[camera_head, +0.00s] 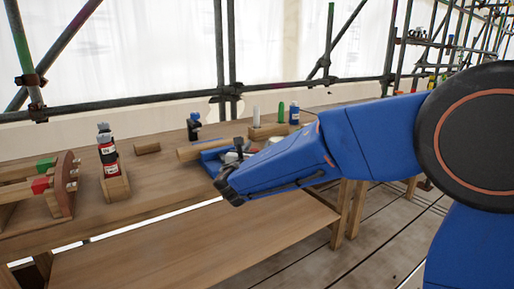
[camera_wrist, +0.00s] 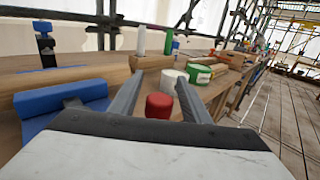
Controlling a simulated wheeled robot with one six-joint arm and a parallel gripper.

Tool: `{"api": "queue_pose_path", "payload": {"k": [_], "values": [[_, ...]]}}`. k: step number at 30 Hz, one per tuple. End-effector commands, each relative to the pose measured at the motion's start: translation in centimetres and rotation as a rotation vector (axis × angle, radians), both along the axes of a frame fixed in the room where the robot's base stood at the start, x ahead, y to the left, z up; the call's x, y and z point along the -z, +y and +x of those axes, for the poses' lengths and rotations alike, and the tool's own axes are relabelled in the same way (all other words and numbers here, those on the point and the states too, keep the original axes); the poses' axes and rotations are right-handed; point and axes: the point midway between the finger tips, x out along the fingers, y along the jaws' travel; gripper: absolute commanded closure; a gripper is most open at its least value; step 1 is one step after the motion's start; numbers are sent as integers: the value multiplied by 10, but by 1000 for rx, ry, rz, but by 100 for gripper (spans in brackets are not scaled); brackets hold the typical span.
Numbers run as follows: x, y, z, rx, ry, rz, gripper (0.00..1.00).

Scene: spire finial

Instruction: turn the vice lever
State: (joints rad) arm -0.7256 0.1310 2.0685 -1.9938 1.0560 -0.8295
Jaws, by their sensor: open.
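A blue vice (camera_head: 212,146) sits on the wooden bench with a wooden cylinder (camera_head: 192,153) at it. In the wrist view the blue vice (camera_wrist: 62,98) is at the left, partly hidden by my gripper's body. My gripper (camera_head: 228,184) is in front of the vice in the head view. In the wrist view my gripper (camera_wrist: 160,82) is open, and a red round knob-like piece (camera_wrist: 158,106) shows between its fingers. I cannot tell whether this piece is the end of the vice lever or whether a finger touches it. No other lever part is clear.
A white round piece (camera_wrist: 174,78) and a green roll (camera_wrist: 199,74) stand beyond the fingers. A wooden block (camera_wrist: 150,62) holds upright sticks. A wooden holder (camera_head: 115,186) with bottles and a wooden rig (camera_head: 62,190) stand left. Scaffold poles (camera_head: 120,103) run behind.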

Motion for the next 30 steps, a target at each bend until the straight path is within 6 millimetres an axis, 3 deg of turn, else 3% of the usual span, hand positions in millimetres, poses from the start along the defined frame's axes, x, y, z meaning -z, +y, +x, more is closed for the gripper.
{"api": "queue_pose_path", "payload": {"k": [5, 9, 11, 22, 30], "values": [[0, 0, 0, 0, 0, 0, 57], [0, 0, 0, 0, 0, 0, 91], [0, 0, 0, 0, 0, 0, 100], [0, 1, -6, 44, -1, 1, 100], [0, 4, -25, 213, -1, 0, 100]]}}
